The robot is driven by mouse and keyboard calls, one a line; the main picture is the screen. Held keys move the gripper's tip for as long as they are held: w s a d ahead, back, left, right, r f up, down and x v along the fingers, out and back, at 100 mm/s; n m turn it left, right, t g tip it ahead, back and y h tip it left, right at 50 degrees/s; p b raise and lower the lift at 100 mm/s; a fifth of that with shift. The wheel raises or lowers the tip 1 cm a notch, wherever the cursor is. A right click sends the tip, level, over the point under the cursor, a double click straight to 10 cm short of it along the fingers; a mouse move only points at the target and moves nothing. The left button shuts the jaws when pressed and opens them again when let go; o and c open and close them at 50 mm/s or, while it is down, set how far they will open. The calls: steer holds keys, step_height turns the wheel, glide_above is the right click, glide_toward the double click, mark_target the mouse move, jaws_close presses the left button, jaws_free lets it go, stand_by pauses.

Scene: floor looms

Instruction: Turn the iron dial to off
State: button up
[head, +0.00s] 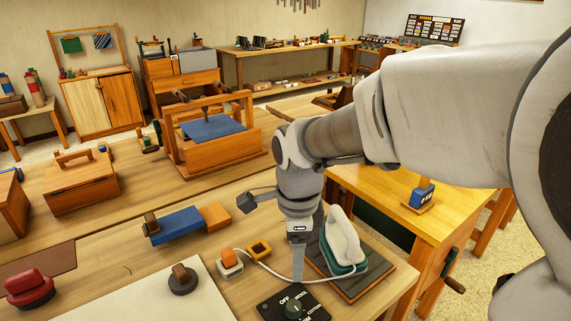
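The iron dial (293,309) is a dark greenish knob on a black panel (268,309) at the bottom edge of the head view. White lettering, including OFF, surrounds it; I cannot tell where the knob points. The iron (343,242), white and teal, rests on a dark board (376,278) just behind and right of the panel. My gripper (298,276) points down above the back of the panel, with its fingertips close to the dial. The fingers overlap from this side, so their gap is hidden, and I cannot tell whether they touch the knob.
A blue and orange tool (185,224), a dark round knob piece (182,280) and a red knob piece (30,288) stand left. A loom (212,150) stands behind.

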mark_target(294, 305)
steer(key=f+b, duration=0.1)
steer(key=f, duration=0.4)
steer(key=f+b, duration=0.2)
steer(key=f, duration=0.4)
steer(key=f+b, duration=0.1)
steer(key=f, duration=0.5)
steer(key=shift+w+f+b, duration=0.2)
steer(key=shift+w+b, duration=0.15)
steer(key=shift+b, duration=0.05)
jaws_close()
